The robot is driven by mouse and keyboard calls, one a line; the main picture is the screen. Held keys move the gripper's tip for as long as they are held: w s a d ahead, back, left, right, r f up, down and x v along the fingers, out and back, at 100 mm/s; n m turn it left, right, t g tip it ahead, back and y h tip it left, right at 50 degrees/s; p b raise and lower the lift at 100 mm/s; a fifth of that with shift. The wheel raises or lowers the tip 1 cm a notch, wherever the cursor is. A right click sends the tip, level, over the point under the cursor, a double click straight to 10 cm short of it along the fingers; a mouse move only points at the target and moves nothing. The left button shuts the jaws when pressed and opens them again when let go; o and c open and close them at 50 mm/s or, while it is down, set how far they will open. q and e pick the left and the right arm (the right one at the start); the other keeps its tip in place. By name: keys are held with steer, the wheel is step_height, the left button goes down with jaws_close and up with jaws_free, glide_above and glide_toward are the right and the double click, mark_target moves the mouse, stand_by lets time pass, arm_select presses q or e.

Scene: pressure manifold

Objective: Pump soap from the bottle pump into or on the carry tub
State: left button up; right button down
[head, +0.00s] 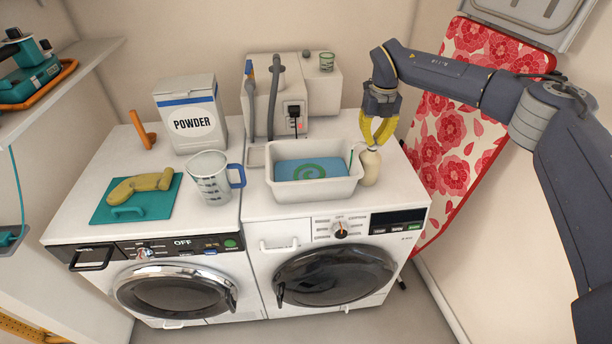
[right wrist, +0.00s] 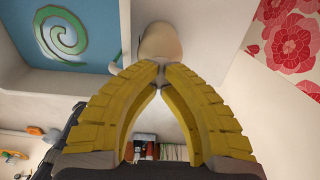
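The cream soap bottle (head: 370,168) stands upright on the right-hand machine, just right of the carry tub. Its thin spout reaches left toward the tub's rim. The carry tub (head: 312,190) is a white, open, rectangular tub with a blue inside bottom bearing a green spiral. My right gripper (head: 376,143) points down directly over the bottle, at its pump top. Its yellow fingertips are together in the right wrist view (right wrist: 161,68), in front of the bottle (right wrist: 160,42). The fingers hide the pump head, and I cannot tell whether it is between them. My left gripper is out of view.
A measuring jug (head: 212,180), a powder box (head: 190,115) and a teal mat (head: 110,206) with a yellow tool stand left of the tub. A red floral ironing board (head: 450,130) leans at the right.

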steer(key=shift+r, duration=2.55)
steer(key=shift+r, duration=3)
